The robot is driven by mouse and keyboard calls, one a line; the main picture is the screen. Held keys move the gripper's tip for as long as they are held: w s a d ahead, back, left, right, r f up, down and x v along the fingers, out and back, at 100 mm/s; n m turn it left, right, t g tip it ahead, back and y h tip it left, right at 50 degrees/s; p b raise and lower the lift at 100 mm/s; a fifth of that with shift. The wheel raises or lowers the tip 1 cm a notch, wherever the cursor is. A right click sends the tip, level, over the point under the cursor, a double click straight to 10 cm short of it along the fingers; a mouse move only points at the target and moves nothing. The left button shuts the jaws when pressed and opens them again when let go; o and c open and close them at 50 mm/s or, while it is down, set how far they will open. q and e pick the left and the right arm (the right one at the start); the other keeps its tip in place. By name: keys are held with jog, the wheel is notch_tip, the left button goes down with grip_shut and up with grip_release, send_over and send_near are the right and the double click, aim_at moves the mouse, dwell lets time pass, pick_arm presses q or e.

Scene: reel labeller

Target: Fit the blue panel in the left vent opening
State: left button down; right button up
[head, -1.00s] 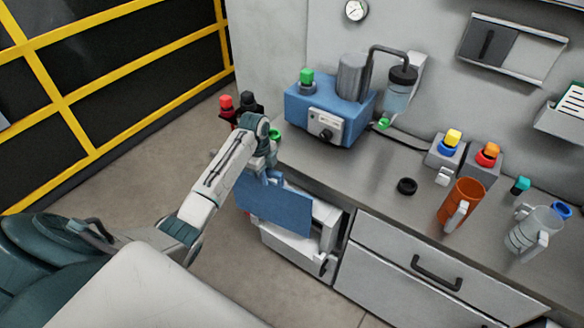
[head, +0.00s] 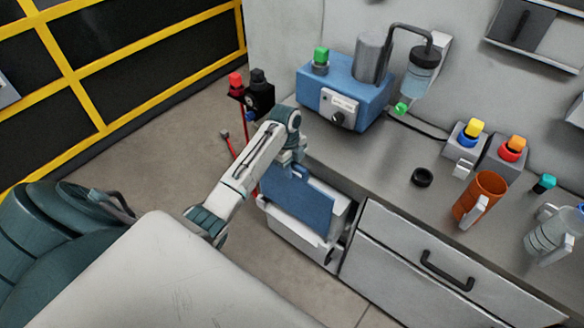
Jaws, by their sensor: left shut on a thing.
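The blue panel (head: 301,206) hangs upright and tilted in the head view, at the left end of the counter. My left gripper (head: 294,165) is shut on the tab at its top edge. The panel is over or partly in an open white drawer (head: 300,242) below the counter; I cannot tell whether they touch. I cannot clearly make out a left vent opening. A wall frame (head: 555,45) at the upper right holds a dark sliding panel. My right gripper is not in view.
A blue machine (head: 345,93) stands on the counter (head: 385,168) behind the gripper. A black ring (head: 422,177), an orange mug (head: 480,197) and button boxes (head: 467,138) stand to the right. A red-and-black stand (head: 250,92) is left of the counter.

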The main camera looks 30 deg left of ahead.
pick_arm(q)
jog(key=shift+f, duration=0.4)
jog(key=shift+f+b, duration=0.65)
jog(key=shift+f, duration=0.3)
jog(key=shift+r, duration=0.2)
jog(key=shift+w+r+p, duration=0.1)
jog(key=shift+r+p, duration=0.1)
jog(key=shift+p, duration=0.45)
jog(key=shift+f, duration=0.2)
